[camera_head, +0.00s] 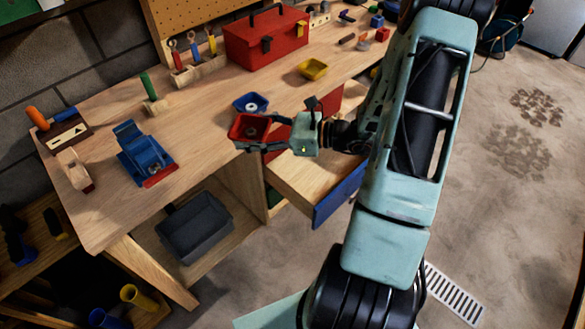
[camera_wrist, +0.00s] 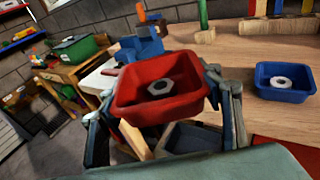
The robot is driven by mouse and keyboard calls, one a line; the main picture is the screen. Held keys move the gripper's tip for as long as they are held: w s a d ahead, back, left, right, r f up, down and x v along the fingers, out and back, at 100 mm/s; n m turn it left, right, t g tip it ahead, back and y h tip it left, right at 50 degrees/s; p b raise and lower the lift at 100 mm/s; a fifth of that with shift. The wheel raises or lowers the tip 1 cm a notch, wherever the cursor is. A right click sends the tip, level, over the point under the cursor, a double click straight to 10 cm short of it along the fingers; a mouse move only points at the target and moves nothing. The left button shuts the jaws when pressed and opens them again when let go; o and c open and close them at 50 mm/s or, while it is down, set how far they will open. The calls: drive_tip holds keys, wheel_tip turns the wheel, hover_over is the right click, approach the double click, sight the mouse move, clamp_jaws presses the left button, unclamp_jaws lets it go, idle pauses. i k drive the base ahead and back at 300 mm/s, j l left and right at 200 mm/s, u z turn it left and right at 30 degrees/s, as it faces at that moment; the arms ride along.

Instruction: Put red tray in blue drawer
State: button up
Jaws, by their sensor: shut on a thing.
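The red tray (camera_head: 249,129) is a small open bin held in my gripper (camera_head: 268,133), near the front edge of the workbench. In the wrist view the red tray (camera_wrist: 160,90) sits between the two fingers of my gripper (camera_wrist: 165,105), with a grey nut (camera_wrist: 160,87) inside it. The fingers are shut on its sides. The blue drawer (camera_head: 338,194) is pulled open below the bench top, to the right of and below the tray. Its wooden inside (camera_head: 305,170) looks empty where visible; my gripper and arm hide part of it.
A blue vise (camera_head: 145,153) stands left. A grey bin (camera_head: 194,227) is on the lower shelf.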

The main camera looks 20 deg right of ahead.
sight(306, 191)
drive_tip(key=u, duration=1.75)
drive_tip(key=k+l, duration=0.15)
drive_tip(key=l, duration=0.2)
drive_tip(key=k+l, duration=0.15)
drive_tip(key=l, duration=0.25)
drive_tip(key=k+l, duration=0.15)
drive_tip(key=l, duration=0.2)
drive_tip(key=k+l, duration=0.1)
drive_tip(key=l, duration=0.25)
drive_tip(key=k+l, duration=0.15)
drive_tip(key=l, duration=0.25)
drive_tip(key=k+l, duration=0.15)
drive_tip(key=l, duration=0.2)
drive_tip(key=k+l+u, duration=0.1)
drive_tip(key=l, duration=0.25)
drive_tip(key=k+l, duration=0.2)
drive_tip(key=l, duration=0.15)
